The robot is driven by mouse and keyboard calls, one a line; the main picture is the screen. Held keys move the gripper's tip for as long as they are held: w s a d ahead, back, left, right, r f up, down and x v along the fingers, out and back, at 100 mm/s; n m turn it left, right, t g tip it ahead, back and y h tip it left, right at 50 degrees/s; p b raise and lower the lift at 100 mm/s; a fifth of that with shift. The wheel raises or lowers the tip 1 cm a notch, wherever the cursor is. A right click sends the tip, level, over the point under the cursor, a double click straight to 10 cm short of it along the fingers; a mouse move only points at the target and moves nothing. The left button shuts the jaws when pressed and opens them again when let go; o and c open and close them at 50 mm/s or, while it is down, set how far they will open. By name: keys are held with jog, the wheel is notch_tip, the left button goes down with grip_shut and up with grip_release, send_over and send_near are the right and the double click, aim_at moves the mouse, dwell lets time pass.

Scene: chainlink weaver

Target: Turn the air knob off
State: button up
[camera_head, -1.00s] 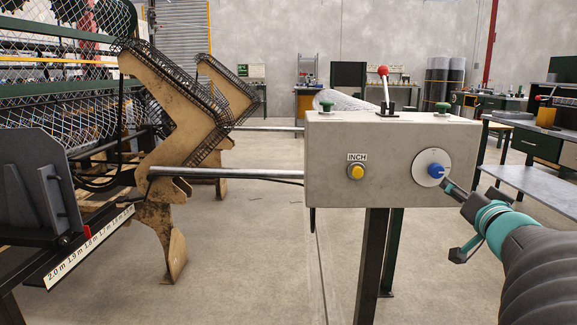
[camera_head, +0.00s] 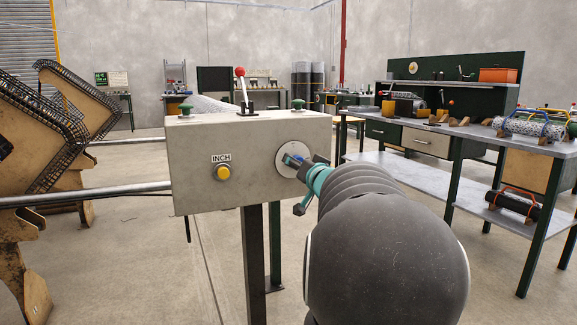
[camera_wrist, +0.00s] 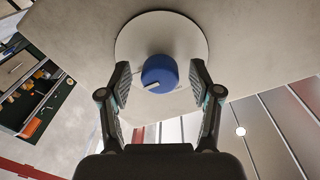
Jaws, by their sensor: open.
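The air knob is a blue knob (camera_wrist: 159,73) with a white pointer mark, on a round white plate (camera_wrist: 188,35) in the wrist view. It sits at the right end of the grey control box (camera_head: 225,145) in the head view, partly hidden by my gripper (camera_head: 303,166). In the wrist view my gripper (camera_wrist: 160,88) is open, with one finger on each side of the knob. The label writing on the plate is not readable.
The box also carries a yellow INCH button (camera_head: 223,173), a red-topped lever (camera_head: 242,85) and two green buttons on top. Metal posts hold it up. A workbench (camera_head: 440,135) with tools stands to the right. Weaving machine parts (camera_head: 50,125) stand to the left.

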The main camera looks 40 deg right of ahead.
jog(key=shift+w+d, duration=0.15)
jog(key=shift+w, duration=0.3)
jog(key=c, duration=1.2)
jog(key=shift+o, duration=0.2)
